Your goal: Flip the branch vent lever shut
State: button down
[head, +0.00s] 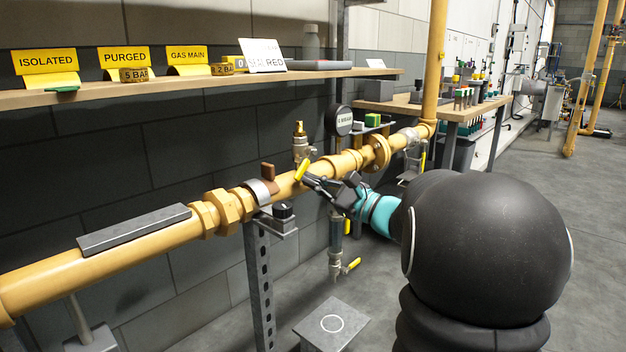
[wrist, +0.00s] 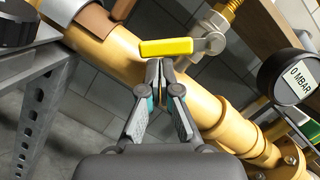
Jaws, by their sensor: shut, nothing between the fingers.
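The branch vent is a small brass valve (head: 299,138) standing up from the yellow pipe; it also shows in the wrist view (wrist: 222,20). Its yellow lever (head: 302,170) sticks out from the valve body, slanting down in the head view. In the wrist view the lever (wrist: 166,47) points left from the valve, across the picture. My gripper (head: 310,180) is shut and empty, over the pipe beside the lever. In the wrist view its closed fingertips (wrist: 159,66) sit just below the lever; I cannot tell whether they touch it.
The yellow pipe (head: 160,237) runs along the wall on a metal stand (head: 260,285). A round gauge (head: 339,120) reading 0 MBAR stands behind. Below hangs another valve with a yellow lever (head: 351,264). A shelf (head: 200,84) with yellow signs is above. Grey floor lies open at right.

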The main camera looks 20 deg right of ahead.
aim_at(299, 173)
jog(key=m, duration=0.2)
jog(key=a+r+m+t+h+p, duration=0.1)
jog(key=m, duration=0.1)
jog(key=s+a+m+p, duration=0.1)
jog(key=m, duration=0.1)
jog(key=shift+a+r, duration=0.15)
jog(key=shift+r, duration=0.25)
jog(key=shift+f, duration=0.15)
jog(key=f+b, duration=0.2)
jog(key=f, duration=0.1)
jog(key=d+f+b, duration=0.1)
jog(key=shift+w+f+b, duration=0.15)
jog(key=shift+w+b, duration=0.1)
jog(key=shift+b, duration=0.15)
jog(key=v, duration=1)
jog(key=shift+r, duration=0.25)
